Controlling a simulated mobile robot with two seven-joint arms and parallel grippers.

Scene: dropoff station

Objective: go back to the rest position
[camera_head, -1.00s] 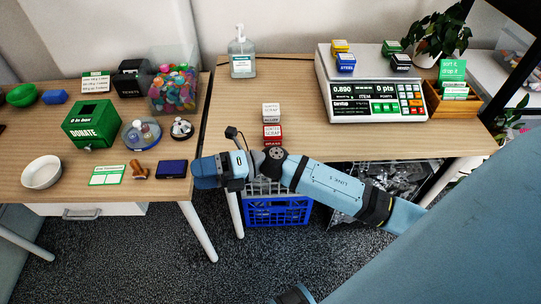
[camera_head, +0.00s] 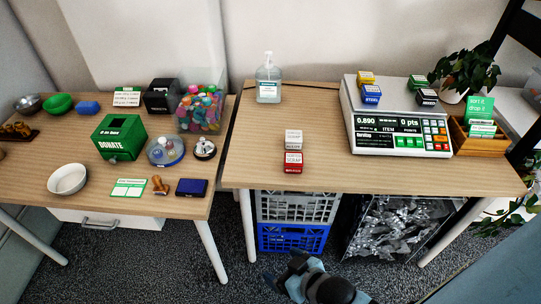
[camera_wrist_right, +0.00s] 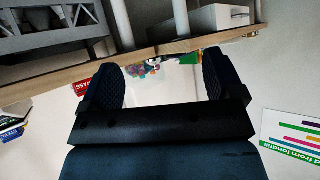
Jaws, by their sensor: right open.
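My right gripper (camera_wrist_right: 163,80) shows in the right wrist view with its two dark fingers apart and nothing between them. In the head view, part of my right arm (camera_head: 315,283) shows at the bottom edge, below and in front of the right table (camera_head: 240,150). My left gripper is not in view.
White (camera_head: 293,138) and red (camera_head: 292,162) blocks sit near the right table's front. A scale (camera_head: 400,140) bears several small blocks. Crates (camera_head: 292,238) and a dark bin (camera_head: 395,228) stand underneath. The left table (camera_head: 30,180) holds a green donation box (camera_head: 118,138).

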